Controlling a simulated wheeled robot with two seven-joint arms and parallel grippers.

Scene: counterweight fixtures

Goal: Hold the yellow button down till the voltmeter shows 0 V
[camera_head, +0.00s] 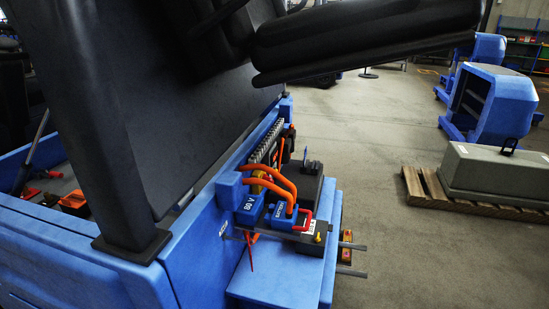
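A small yellow spot (318,238), which may be the yellow button, shows on a black block (312,246) at the front of the blue machine's open side bay. A blue block (248,208) marked with what reads as 80 V sits to its left; I cannot tell whether this is the voltmeter or a label. Thick orange cables (280,180) run to a blue plug (283,215). A red handle (303,222) is beside the plug. Neither of my grippers can be made out in the head view, and nothing is seen touching the yellow spot.
A large black panel and post (115,150) fill the left, and a black seat-like part (370,35) hangs over the top. A grey counterweight (495,172) lies on a wooden pallet (430,192) at right. The concrete floor (370,130) between is clear.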

